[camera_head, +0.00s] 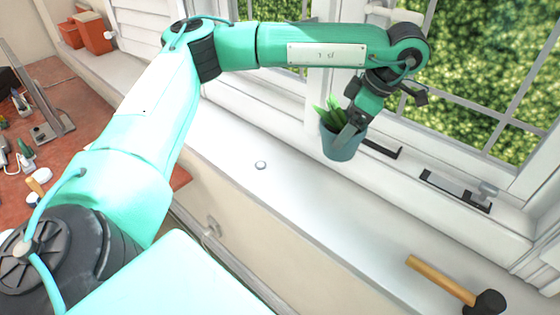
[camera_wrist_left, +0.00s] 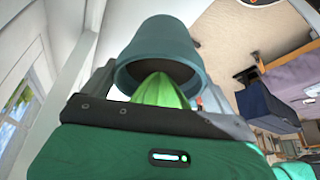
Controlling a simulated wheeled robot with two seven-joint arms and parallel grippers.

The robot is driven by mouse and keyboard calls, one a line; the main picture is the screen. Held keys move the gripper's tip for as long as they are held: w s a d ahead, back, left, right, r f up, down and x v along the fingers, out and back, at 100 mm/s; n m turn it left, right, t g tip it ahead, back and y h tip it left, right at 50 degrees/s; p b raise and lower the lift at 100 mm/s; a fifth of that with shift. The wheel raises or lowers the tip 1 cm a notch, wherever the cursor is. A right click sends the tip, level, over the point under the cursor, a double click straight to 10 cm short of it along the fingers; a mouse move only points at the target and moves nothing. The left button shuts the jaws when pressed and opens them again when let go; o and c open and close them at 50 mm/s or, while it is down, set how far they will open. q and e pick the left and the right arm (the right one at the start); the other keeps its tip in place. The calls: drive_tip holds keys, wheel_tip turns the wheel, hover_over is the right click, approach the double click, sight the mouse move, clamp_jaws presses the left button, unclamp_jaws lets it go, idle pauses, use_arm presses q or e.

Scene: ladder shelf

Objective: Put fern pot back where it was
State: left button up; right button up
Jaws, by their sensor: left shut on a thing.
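The fern pot, a small blue-grey pot (camera_head: 341,144) with green leaves, is in my left gripper (camera_head: 352,130) in the head view. The gripper is shut on it at the rim. The pot is near the window, over or at the window sill (camera_head: 290,190); I cannot tell whether its base touches the sill. In the left wrist view the pot (camera_wrist_left: 160,45) fills the upper middle, between the two fingers, with a green leaf showing below its rim. My right gripper is not in view.
A hammer (camera_head: 450,282) lies on the sill at the right. A small round knob (camera_head: 261,165) is on the sill left of the pot. Black window latches (camera_head: 455,190) are behind. Orange pots (camera_head: 93,35) and a red worktable (camera_head: 75,150) with tools are at the left.

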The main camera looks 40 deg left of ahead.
use_arm(q)
drive_tip(key=s+a+m+t+b, duration=0.3)
drive_tip(key=a+m, duration=0.6)
drive_tip(key=a, duration=0.8)
drive_tip(key=shift+w+a+f, duration=0.1)
drive_tip(key=shift+w+f, duration=0.05)
drive_tip(key=shift+f, duration=3.05)
drive_tip(key=shift+w+a+f, duration=0.1)
drive_tip(key=shift+w+f, duration=0.05)
drive_tip(key=shift+f, duration=3)
drive_tip(key=shift+w+f, duration=0.15)
drive_tip(key=shift+f, duration=3.05)
drive_tip(key=shift+f+t, duration=0.1)
drive_tip(key=shift+t, duration=0.2)
drive_tip(key=o, duration=1.1)
